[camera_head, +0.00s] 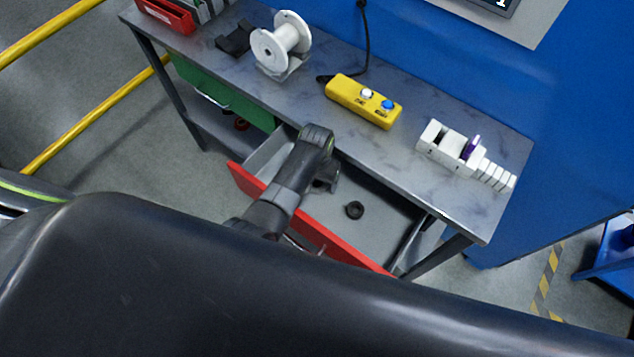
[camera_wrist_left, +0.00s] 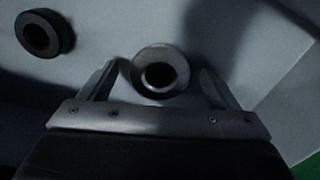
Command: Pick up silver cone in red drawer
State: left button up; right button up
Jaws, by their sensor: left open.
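The red drawer (camera_head: 350,252) is pulled out under the workbench; its grey floor shows in both views. In the left wrist view a round silver piece with a dark hole, the silver cone (camera_wrist_left: 161,55), lies on the drawer floor. My left gripper (camera_wrist_left: 165,75) is open, with one finger on each side of it. In the head view my left arm reaches down into the drawer; the gripper (camera_head: 325,182) is partly hidden there, and the silver cone is hidden from that view. A black ring (camera_head: 354,210) lies farther right in the drawer; a black ring (camera_wrist_left: 43,33) shows in the wrist view.
The workbench top (camera_head: 300,110) overhangs the drawer's back. On it are a yellow control box (camera_head: 350,95), a white spool (camera_head: 281,40) and a white holder (camera_head: 450,146). A green drawer (camera_head: 220,95) is to the left. The drawer floor around the black ring is mostly clear.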

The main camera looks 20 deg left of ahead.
pick_arm(q)
jog(key=shift+f, duration=0.2)
jog(key=c, duration=1.1)
jog(key=shift+r, duration=0.15)
jog(key=shift+c, duration=0.2)
